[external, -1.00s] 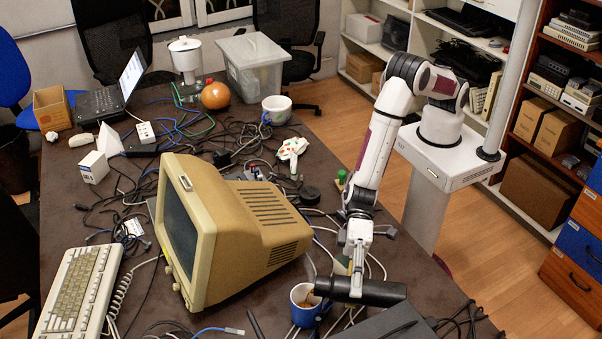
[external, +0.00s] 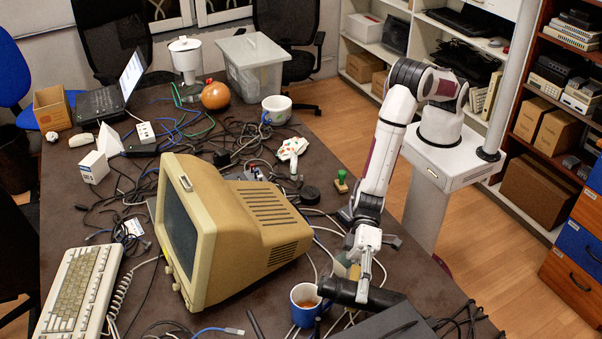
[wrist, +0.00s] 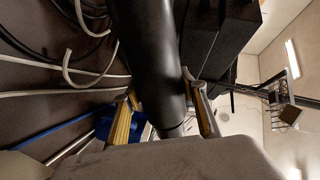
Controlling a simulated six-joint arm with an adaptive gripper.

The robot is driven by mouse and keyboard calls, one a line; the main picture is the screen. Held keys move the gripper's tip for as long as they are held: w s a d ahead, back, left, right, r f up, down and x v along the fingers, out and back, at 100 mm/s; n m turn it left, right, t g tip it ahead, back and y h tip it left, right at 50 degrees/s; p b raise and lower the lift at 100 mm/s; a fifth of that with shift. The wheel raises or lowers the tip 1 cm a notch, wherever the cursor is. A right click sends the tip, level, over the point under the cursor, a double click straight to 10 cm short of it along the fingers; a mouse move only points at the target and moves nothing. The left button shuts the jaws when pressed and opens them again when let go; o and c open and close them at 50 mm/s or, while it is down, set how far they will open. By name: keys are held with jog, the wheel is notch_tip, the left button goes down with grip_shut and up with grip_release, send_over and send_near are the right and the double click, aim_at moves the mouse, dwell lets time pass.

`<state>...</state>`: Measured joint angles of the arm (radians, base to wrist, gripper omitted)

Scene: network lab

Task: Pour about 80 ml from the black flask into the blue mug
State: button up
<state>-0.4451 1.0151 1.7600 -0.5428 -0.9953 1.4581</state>
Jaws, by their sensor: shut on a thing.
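The black flask (external: 390,297) lies nearly level in the air, its mouth end at the left slightly higher than its base. My gripper (external: 362,286) is shut around its body. In the wrist view the flask (wrist: 150,60) runs between my two fingers (wrist: 165,118). The blue mug (external: 303,316) stands upright on the table at the front, just below and left of the flask's mouth. Brown liquid shows inside the mug. I see no clear stream between mouth and mug now. Part of the mug (wrist: 140,128) shows blue behind the flask in the wrist view.
A beige CRT monitor (external: 235,230) stands close to the left of the mug. A dark flat box (external: 385,324) lies at the front right, close under the flask. Cables (external: 345,245) clutter the table around. A green-handled stamp (external: 341,181) stands near the right edge.

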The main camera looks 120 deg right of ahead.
jog(key=shift+n, duration=0.3)
jog(key=shift+w+n+t, duration=0.1)
jog(key=shift+n+t, duration=0.2)
jog(key=shift+n, duration=0.1)
dwell(2.5)
jog(key=shift+r, duration=0.1)
jog(key=shift+w+d+r+n+t, duration=0.15)
jog(key=shift+w+r+n+t, duration=0.15)
jog(key=shift+r+n, duration=0.3)
jog(key=shift+w+d+r+n+t, duration=0.15)
jog(key=shift+r+n+t, duration=0.2)
jog(key=shift+n, duration=0.45)
jog(key=shift+w+d+f+n+t+h, duration=0.15)
jog(key=shift+f+n+t+h, duration=0.2)
jog(key=shift+n, duration=0.45)
jog(key=shift+s+a+r+n+t, duration=0.15)
jog(key=shift+s+r+n+t, duration=0.05)
jog(key=shift+n, duration=0.5)
jog(key=shift+s+a+r+n+t, duration=0.15)
jog(key=shift+r+n+t, duration=0.05)
jog(key=shift+n, duration=0.5)
jog(key=shift+n+t+y+b, duration=0.3)
jog(key=shift+n+y, duration=0.15)
jog(key=shift+n, duration=0.95)
jog(key=shift+s+n, duration=0.1)
jog(key=shift+n, duration=0.3)
